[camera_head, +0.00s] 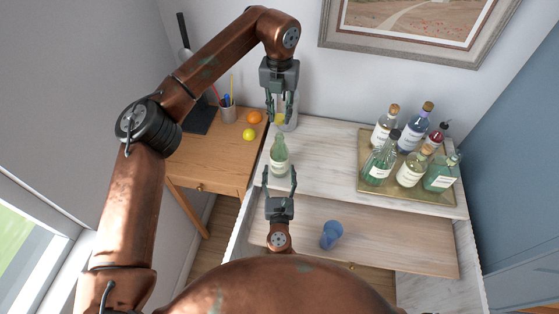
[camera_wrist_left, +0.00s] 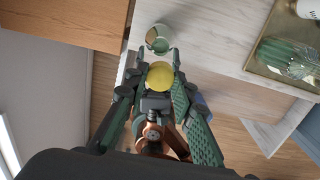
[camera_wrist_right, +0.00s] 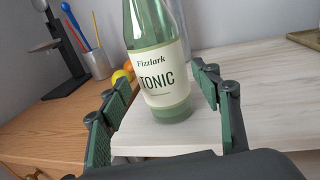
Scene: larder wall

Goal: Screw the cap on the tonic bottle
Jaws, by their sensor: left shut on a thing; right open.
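The green tonic bottle (camera_head: 279,160) stands upright on the pale worktop. Its label reads "Fizzlark TONIC" in the right wrist view (camera_wrist_right: 160,78), where its top is cut off. My left gripper (camera_head: 280,113) is above and slightly behind the bottle in the head view, shut on a yellow cap (camera_head: 280,119). The cap shows as a yellow disc in the left wrist view (camera_wrist_left: 160,75), where it seems to hide the bottle. My right gripper (camera_head: 279,178) is open in front of the bottle. Its fingers are spread to either side, with no clear contact.
A clear glass vessel (camera_head: 291,112) stands behind the left gripper. A tray (camera_head: 408,195) of several bottles is at the right. A blue cup (camera_head: 331,234) stands on the lower wooden surface. The desk at left holds an orange (camera_head: 254,117), a lemon (camera_head: 248,135) and a pen pot (camera_head: 228,113).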

